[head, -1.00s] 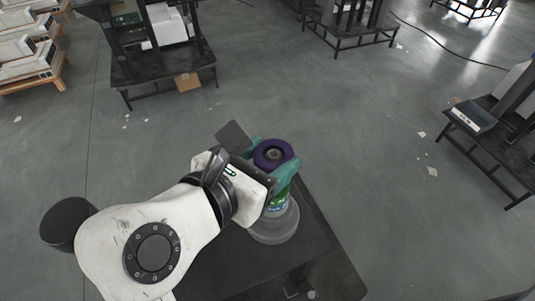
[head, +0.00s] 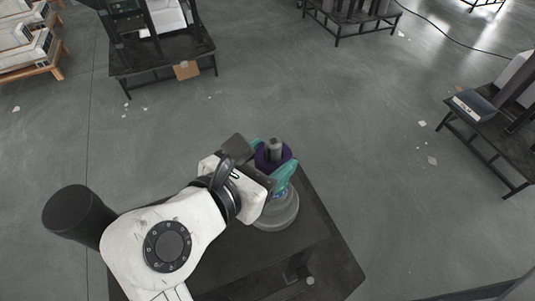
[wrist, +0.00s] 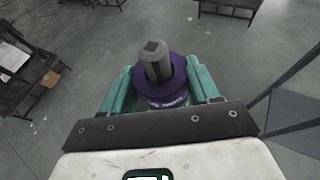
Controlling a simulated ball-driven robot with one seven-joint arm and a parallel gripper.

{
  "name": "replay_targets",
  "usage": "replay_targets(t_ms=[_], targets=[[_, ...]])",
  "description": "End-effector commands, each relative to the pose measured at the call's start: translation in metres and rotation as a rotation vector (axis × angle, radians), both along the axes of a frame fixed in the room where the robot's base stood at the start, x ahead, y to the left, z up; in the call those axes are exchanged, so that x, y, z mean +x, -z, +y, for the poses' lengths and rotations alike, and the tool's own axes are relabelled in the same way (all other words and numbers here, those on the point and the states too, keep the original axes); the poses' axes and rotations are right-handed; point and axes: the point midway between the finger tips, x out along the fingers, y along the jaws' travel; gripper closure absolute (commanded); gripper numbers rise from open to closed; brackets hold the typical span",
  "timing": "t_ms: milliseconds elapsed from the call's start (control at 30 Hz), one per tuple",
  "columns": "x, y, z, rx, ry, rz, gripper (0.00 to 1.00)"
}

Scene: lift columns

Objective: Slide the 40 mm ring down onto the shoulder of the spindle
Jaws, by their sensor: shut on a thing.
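The purple ring (wrist: 181,92) is held between the two teal fingers of my gripper (wrist: 163,88). The grey spindle (wrist: 155,63) rises through the ring's hole, and its top stands above the ring. In the head view the spindle's tip (head: 274,146) shows above the ring (head: 262,158), and my gripper (head: 272,170) reaches it from the left. The spindle's wide round grey base (head: 282,214) stands on a dark table. A green and white band shows just under the ring in the wrist view. The shoulder and any gap below the ring are hidden.
The dark table top (head: 235,262) is mostly bare near me, with a small knob (head: 310,281) at its front. Other dark stands (head: 165,58) and a bench with a box (head: 474,104) are well away across open grey floor.

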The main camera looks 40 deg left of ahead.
Motion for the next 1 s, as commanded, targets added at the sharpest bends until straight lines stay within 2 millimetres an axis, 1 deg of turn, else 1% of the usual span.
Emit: replay_targets(t_ms=[133, 167, 433, 467, 767, 867, 1000], targets=[[0.000, -0.001, 0.000, 0.001, 0.000, -0.001, 0.78], [0.000, -0.001, 0.000, 0.001, 0.000, -0.001, 0.37], [0.000, 0.000, 0.000, 0.000, 0.000, 0.000, 0.11], [0.000, 0.000, 0.000, 0.000, 0.000, 0.000, 0.09], [-0.003, -0.001, 0.000, -0.001, 0.000, 0.001, 0.09], [-0.012, -0.005, -0.001, 0.000, -0.002, 0.000, 0.09], [-0.035, -0.015, -0.004, 0.002, -0.004, -0.001, 0.09]])
